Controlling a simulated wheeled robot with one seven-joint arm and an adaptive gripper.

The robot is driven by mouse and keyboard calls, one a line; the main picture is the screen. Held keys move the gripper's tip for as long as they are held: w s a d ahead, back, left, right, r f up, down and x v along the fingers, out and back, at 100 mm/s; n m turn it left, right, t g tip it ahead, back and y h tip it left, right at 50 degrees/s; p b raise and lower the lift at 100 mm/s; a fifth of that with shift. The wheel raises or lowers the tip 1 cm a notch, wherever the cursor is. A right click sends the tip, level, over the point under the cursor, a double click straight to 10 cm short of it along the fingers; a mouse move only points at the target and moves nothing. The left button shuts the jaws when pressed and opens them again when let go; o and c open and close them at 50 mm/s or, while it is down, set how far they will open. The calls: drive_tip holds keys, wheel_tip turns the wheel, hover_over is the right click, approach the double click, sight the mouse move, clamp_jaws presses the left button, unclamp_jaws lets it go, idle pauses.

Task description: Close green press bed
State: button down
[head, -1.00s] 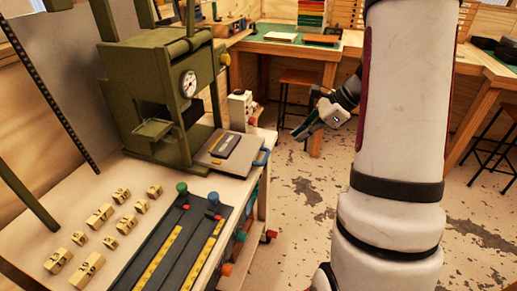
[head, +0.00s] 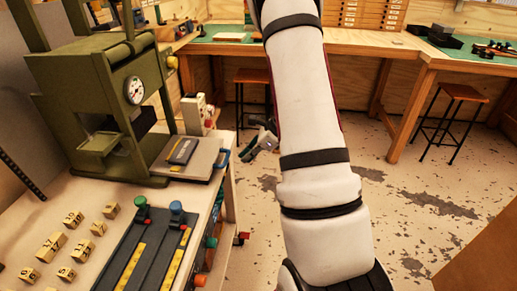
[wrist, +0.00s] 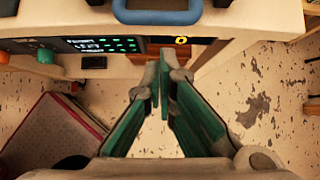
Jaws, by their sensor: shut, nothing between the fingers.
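The olive green press (head: 105,100) stands on the bench at the left of the head view, with a round gauge on its front. Its grey bed plate (head: 203,160) sticks out at the right side, bearing a dark block (head: 183,150). A blue handle (head: 222,158) is at the plate's outer end; it also shows at the top of the wrist view (wrist: 158,17). My gripper (head: 262,140) is right of the handle, apart from it and partly hidden by my arm. In the wrist view my green-padded fingers (wrist: 160,85) are shut and empty, below the handle.
Wooden type blocks (head: 65,240) and a dark rack with yellow strips (head: 150,245) lie on the bench. Coloured knobs (wrist: 40,56) line its side. A grey device (head: 195,115) stands behind the bed. Stools (head: 455,100) stand by the far workbench; open floor lies right of the bench.

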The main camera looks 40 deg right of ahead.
sight(190, 149)
drive_tip(key=shift+w+a+f, duration=0.2)
drive_tip(key=shift+w+a, duration=0.65)
drive_tip(key=shift+w, duration=0.2)
drive_tip(key=w+a+b, duration=0.1)
drive_tip(key=w+a, duration=0.2)
drive_tip(key=w, duration=0.1)
drive_tip(key=w+a+b, duration=0.1)
drive_tip(key=w+a, duration=0.3)
drive_tip(key=w, duration=0.1)
drive_tip(key=w+a+b, duration=0.1)
drive_tip(key=w+a, duration=0.2)
drive_tip(key=w, duration=0.1)
drive_tip(key=shift+w+a, duration=0.3)
drive_tip(key=shift+a, duration=0.05)
drive_tip(key=v, duration=1.2)
